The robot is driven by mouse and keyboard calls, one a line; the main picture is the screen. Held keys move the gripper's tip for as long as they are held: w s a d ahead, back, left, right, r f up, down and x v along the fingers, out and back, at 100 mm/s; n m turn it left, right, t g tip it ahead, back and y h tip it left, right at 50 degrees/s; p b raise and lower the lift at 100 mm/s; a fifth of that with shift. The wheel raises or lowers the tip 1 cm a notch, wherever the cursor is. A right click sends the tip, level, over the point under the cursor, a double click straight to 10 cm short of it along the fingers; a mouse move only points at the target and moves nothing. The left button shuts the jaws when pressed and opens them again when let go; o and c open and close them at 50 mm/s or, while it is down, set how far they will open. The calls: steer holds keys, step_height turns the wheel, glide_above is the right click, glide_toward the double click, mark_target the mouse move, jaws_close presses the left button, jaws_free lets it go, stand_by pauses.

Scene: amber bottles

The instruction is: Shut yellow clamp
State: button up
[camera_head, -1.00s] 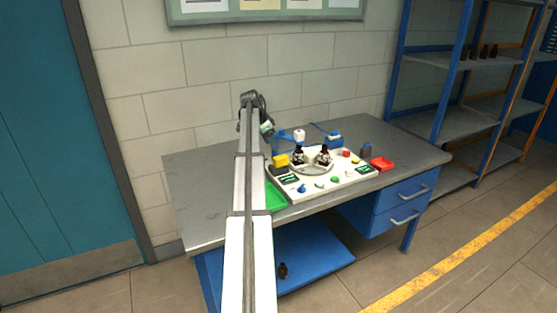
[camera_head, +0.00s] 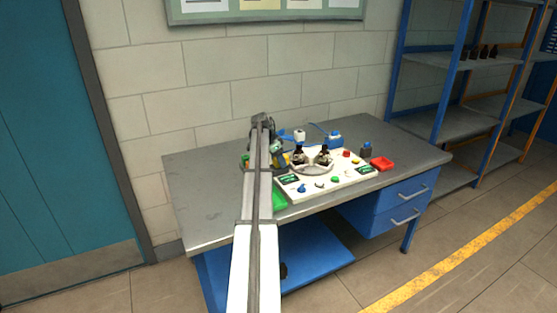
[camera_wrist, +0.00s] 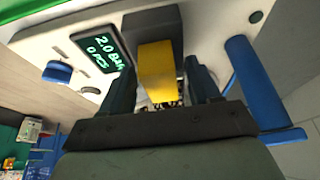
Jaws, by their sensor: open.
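The yellow clamp (camera_wrist: 157,70) is a yellow block on a dark base (camera_wrist: 152,24) on the white panel. In the wrist view it lies between the two dark fingers of my gripper (camera_wrist: 161,80). The fingers are open, one on each side of it; I cannot tell whether they touch it. In the head view only a sliver of the yellow clamp (camera_head: 286,160) shows beside my arm, which hides the rest.
The white panel (camera_head: 345,184) carries a round dial with two amber bottles (camera_head: 324,154), knobs and displays. A display (camera_wrist: 102,50) reads 2.0 bar and 0 pcs. A blue post (camera_wrist: 250,80) stands close to the right finger. A red tray (camera_head: 382,164) lies to the right.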

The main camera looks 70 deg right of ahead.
mark_target(285, 156)
jaws_close()
steer(key=shift+s+d, duration=1.25)
jaws_free()
steer(key=shift+r, duration=0.1)
steer(key=v, duration=1.3)
steer(key=shift+r, duration=0.3)
steer(key=shift+w+a, duration=0.15)
